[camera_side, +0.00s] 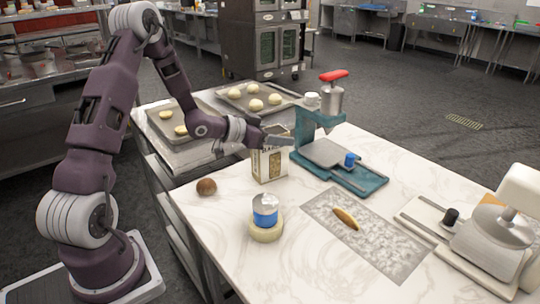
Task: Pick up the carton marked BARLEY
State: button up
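The carton (269,167) stands upright on the marble worktop, left of the teal press. It is pale with a darker edge, and dark lettering shows on its front. The lettering is partly covered and too small to read in full. My gripper (279,136) is at the top of the carton, reaching in from the left, with its fingers across the upper part. The view is too small to tell whether the fingers are apart or closed on the carton.
The teal press (371,185) with a red handle stands close on the right. A brown ball (206,187) and a blue-banded can on a tan ring (266,234) are nearer. A floured patch (390,250) holds a loaf (346,218). Dough trays (236,97) lie behind.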

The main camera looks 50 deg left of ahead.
grip_shut()
jog(key=shift+r, duration=0.15)
